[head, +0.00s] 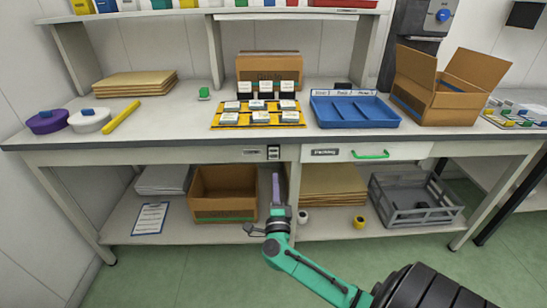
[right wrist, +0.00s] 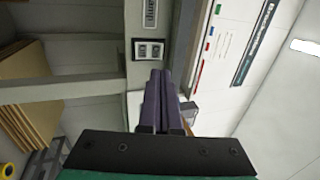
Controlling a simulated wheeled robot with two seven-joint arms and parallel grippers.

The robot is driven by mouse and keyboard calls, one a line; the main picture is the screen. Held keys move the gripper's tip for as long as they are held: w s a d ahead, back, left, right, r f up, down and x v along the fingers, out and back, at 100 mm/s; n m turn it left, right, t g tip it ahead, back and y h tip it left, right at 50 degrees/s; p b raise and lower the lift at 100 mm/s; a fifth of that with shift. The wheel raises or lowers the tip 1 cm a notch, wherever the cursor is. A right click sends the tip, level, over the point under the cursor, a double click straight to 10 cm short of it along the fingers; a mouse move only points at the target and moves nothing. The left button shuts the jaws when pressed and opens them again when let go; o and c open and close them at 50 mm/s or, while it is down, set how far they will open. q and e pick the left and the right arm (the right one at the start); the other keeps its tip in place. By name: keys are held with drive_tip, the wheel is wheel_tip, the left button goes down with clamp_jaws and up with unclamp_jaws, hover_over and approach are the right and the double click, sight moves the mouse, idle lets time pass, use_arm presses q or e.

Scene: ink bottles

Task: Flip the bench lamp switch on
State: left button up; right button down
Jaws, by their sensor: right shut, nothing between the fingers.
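The lamp switch (head: 273,152) is a small dark-framed plate with light rockers on the front edge of the bench, left of the drawer. It also shows in the right wrist view (right wrist: 149,50), just beyond the fingertips, beside a label. I cannot tell which way the rockers are set. My right gripper (head: 275,177) is shut and empty, with its purple fingers pointing up toward the switch from just below it in the head view. The shut fingers (right wrist: 160,78) show in the right wrist view, apparently short of the switch. My left gripper is not in view.
A drawer with a green handle (head: 371,154) is right of the switch. The bench top holds a blue tray (head: 355,122), a yellow rack (head: 222,125) of small boxes and an open carton (head: 430,105). A cardboard box (head: 222,215) and grey crate (head: 415,214) are on the lower shelf.

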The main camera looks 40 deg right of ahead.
sight(274, 149)
drive_tip(key=x, duration=0.9)
drive_tip(key=shift+w+d+b, duration=0.25)
drive_tip(key=shift+w+b, duration=0.05)
drive_tip(key=shift+b, duration=0.05)
drive_tip(key=shift+r, duration=0.1)
